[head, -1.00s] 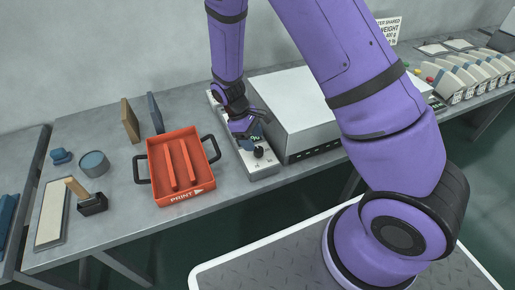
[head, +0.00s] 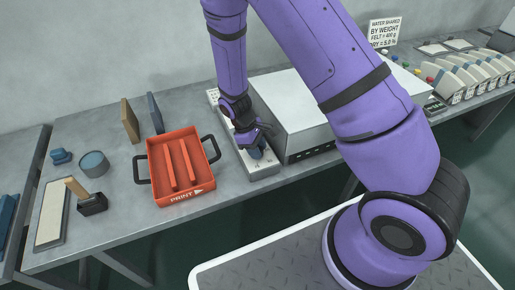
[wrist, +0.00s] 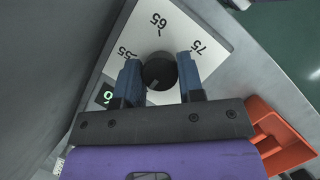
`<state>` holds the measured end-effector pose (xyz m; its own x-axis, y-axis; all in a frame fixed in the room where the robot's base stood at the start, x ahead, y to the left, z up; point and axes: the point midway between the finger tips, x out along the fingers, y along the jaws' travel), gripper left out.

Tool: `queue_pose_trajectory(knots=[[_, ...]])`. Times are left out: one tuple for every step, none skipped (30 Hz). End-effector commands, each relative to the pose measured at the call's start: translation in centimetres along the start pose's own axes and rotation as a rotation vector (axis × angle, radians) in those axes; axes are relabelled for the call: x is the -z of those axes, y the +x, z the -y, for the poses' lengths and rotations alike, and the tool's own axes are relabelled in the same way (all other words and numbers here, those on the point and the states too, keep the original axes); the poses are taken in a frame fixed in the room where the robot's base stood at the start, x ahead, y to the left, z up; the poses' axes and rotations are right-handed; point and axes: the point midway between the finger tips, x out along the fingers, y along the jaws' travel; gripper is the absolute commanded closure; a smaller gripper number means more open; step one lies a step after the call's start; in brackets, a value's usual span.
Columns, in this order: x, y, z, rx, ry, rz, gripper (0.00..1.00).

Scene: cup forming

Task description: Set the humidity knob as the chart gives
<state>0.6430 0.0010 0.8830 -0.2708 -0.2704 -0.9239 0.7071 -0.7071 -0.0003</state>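The humidity knob (wrist: 159,72) is a dark round knob on a pale dial plate (wrist: 172,28) marked 55, 65 and 75. A light pointer mark shows on its lower-left edge in the wrist view. My gripper (wrist: 160,68) has a blue finger at each side of the knob, both appearing to touch it, so it looks shut on it. A small green-lit display (wrist: 108,96) left of the knob is partly hidden by a finger. In the head view my gripper (head: 256,147) covers the knob at the front of the control panel (head: 262,172). The chart (head: 384,32) stands at the back and is partly legible.
A grey box (head: 290,105) stands close right of the panel. An orange tray (head: 180,168) with black handles lies to its left, nearby. A stamp (head: 92,204), a round tin (head: 95,164) and upright boards (head: 131,121) are farther left.

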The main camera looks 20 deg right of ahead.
Motion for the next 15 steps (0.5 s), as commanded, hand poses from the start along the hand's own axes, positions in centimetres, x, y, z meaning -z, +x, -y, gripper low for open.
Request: queue_pose_trajectory(knots=[[0.00, -0.02, -0.01, 0.000, 0.001, 0.000, 0.88], [0.00, -0.02, -0.02, 0.001, 0.002, 0.000, 0.88], [0.00, -0.02, -0.03, 0.002, 0.005, 0.000, 0.88], [0.00, -0.02, -0.03, 0.003, 0.008, 0.000, 0.88], [0.00, -0.02, -0.04, 0.005, 0.013, 0.000, 0.88], [-0.01, -0.02, -0.06, 0.008, 0.021, -0.001, 0.88], [-0.01, -0.02, -0.08, 0.011, 0.029, -0.001, 0.88], [-0.02, -0.02, -0.10, 0.015, 0.038, -0.001, 0.88], [-0.03, -0.01, -0.12, 0.021, 0.052, -0.001, 0.88], [-0.03, -0.01, -0.12, 0.026, 0.064, 0.000, 0.88], [-0.03, -0.02, -0.12, 0.032, 0.078, 0.000, 0.88], [-0.03, -0.02, -0.11, 0.042, 0.101, 0.000, 0.88], [-0.04, -0.01, -0.12, 0.049, 0.118, 0.000, 0.88], [-0.05, -0.01, -0.14, 0.057, 0.137, 0.000, 0.88], [-0.05, -0.01, -0.15, 0.069, 0.165, 0.000, 0.88]])
